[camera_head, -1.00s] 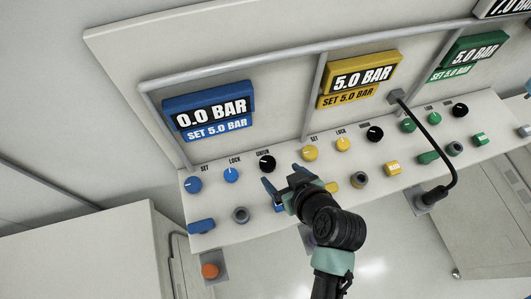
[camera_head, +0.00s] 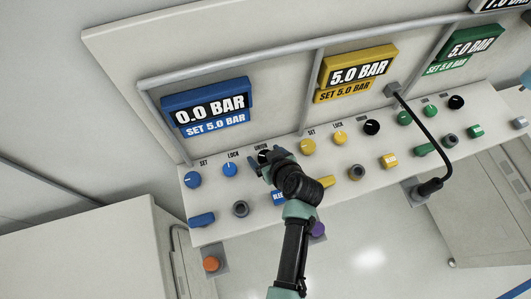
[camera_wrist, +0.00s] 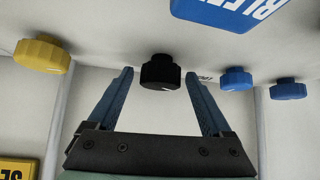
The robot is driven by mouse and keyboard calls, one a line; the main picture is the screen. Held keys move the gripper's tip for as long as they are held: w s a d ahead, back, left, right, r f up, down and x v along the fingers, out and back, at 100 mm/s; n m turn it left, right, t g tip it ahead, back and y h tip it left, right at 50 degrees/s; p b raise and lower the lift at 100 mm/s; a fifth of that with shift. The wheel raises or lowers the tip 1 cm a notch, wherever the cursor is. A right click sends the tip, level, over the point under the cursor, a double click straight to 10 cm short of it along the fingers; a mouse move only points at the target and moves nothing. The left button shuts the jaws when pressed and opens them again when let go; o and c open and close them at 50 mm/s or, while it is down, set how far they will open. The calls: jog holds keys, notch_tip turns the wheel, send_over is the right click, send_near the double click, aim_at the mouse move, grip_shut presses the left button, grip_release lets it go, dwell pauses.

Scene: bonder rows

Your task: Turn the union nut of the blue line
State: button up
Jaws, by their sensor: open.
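The blue line's union nut is a black round knob (camera_head: 264,155) under the "UNION" label, at the right end of the blue row in the head view. It is partly hidden by my gripper there. In the wrist view the black knob (camera_wrist: 160,74) shows whole, with a white mark on its face. My gripper (camera_head: 262,163) is open at this knob. In the wrist view my gripper's blue fingertips (camera_wrist: 160,78) appear on either side of the knob, with a gap on both sides. The blue display (camera_head: 207,106) reads 0.0 BAR, SET 5.0 BAR.
A blue SET knob (camera_head: 193,180) and blue LOCK knob (camera_head: 230,170) sit left of the nut. A yellow SET knob (camera_head: 308,147) is to its right. A blue lever (camera_head: 201,220) and grey fitting (camera_head: 240,209) lie below. A grey rail (camera_head: 313,90) runs around the displays.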

grip_shut()
dwell(0.4)
